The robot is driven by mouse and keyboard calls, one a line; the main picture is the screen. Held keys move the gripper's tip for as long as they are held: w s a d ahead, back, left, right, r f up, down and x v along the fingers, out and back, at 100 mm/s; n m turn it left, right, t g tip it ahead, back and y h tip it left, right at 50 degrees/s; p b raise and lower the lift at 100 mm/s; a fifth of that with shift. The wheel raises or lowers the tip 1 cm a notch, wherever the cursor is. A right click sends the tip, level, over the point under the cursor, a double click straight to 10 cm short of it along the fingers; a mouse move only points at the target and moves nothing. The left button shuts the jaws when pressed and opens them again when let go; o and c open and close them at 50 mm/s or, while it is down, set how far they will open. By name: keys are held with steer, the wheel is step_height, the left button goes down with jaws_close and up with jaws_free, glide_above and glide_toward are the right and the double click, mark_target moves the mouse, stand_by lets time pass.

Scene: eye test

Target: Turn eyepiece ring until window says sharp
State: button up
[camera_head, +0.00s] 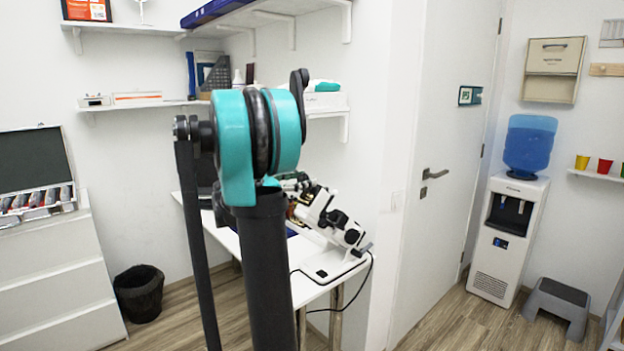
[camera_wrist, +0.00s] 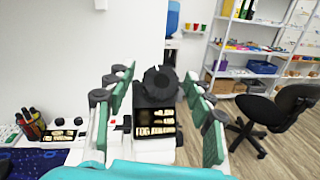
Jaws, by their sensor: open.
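The white instrument (camera_head: 325,215) with black parts stands on the white table in the head view, partly behind my arm. In the wrist view its black ring-like knob (camera_wrist: 160,82) with a notched rim faces me. Below the knob is a dark window (camera_wrist: 155,123) with pale lettering; the lowest line seems to begin with "FOG", the rest is too small to read. My gripper (camera_wrist: 157,92) is open, its teal-padded fingers on the left and right of the knob, apart from it. Nothing is held. In the head view my arm hides most of the gripper.
The white table (camera_head: 312,292) has a cable hanging over its right edge. Left of the instrument in the wrist view are a second small lettered panel (camera_wrist: 62,135) and a group of bottles (camera_wrist: 33,123). A black chair (camera_wrist: 275,115) and shelves stand farther right.

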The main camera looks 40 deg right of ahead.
steer(key=shift+s+d, duration=0.1)
steer(key=shift+d, duration=1.8)
steer(key=shift+c, duration=0.4)
jaws_close()
